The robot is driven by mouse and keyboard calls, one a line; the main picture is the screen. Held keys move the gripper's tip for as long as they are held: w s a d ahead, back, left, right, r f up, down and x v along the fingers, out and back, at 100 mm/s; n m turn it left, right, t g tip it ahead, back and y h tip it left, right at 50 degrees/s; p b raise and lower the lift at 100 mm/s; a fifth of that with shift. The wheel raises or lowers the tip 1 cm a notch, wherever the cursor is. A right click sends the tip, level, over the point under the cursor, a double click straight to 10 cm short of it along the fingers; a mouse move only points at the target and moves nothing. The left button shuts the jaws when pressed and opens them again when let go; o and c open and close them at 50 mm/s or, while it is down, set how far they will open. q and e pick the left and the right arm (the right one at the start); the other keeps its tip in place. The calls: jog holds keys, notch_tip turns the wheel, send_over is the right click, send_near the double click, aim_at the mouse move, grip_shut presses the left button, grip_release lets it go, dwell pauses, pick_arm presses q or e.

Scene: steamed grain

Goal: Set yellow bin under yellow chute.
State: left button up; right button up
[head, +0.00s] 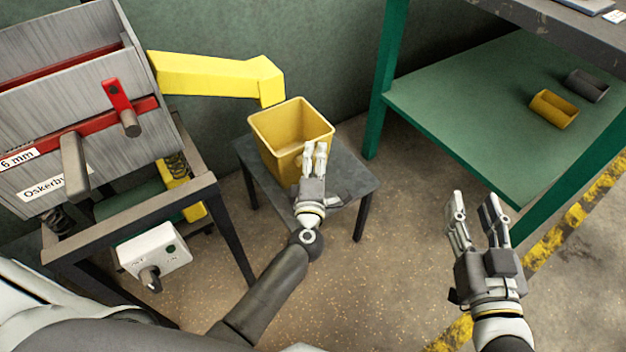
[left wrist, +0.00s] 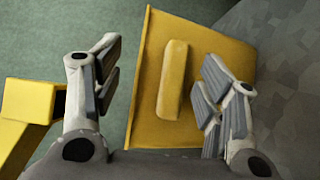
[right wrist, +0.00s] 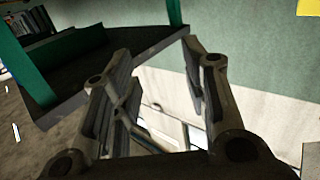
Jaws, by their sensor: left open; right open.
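The yellow bin (head: 283,135) stands upright on a small dark stool (head: 352,184), below the open end of the yellow chute (head: 215,75). My left gripper (head: 314,152) is at the bin's near side. In the left wrist view my left gripper (left wrist: 155,100) is open, its fingers either side of the raised yellow handle (left wrist: 173,80) on the bin's wall; the chute end (left wrist: 30,100) shows at the left. I cannot tell whether the fingers touch the bin. My right gripper (head: 475,210) is open and empty over the floor, right of the stool.
The grey sieve machine (head: 70,110) with a red lever stands at the left, with a white switch box (head: 155,250) below. A green shelf (head: 470,110) at the right holds a yellow cup (head: 554,108) and a grey cup (head: 587,85). Floor between stool and shelf is free.

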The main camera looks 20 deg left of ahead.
pick_arm(q)
jog(key=p+v, duration=0.1)
jog(key=v, duration=0.8)
jog(key=s+d+r+m+h, duration=0.4)
jog(key=d+r+m+h, duration=0.45)
jog(key=m, duration=0.65)
jog(key=s+a+m+g+y, duration=0.1)
jog(key=s+a+m+g, duration=0.2)
jog(key=s+a+m, duration=0.2)
jog(key=a+m, duration=0.3)
jog(key=shift+r+g, duration=0.4)
pick_arm(e)
notch_tip(320, 180, down, 6)
jog(key=s+d+g+h, duration=0.1)
jog(key=s+g, duration=0.1)
jog(key=g, duration=0.2)
jog(key=shift+d+f, duration=0.2)
jog(key=shift+d, duration=0.05)
pick_arm(q)
jog(key=shift+w, duration=0.1)
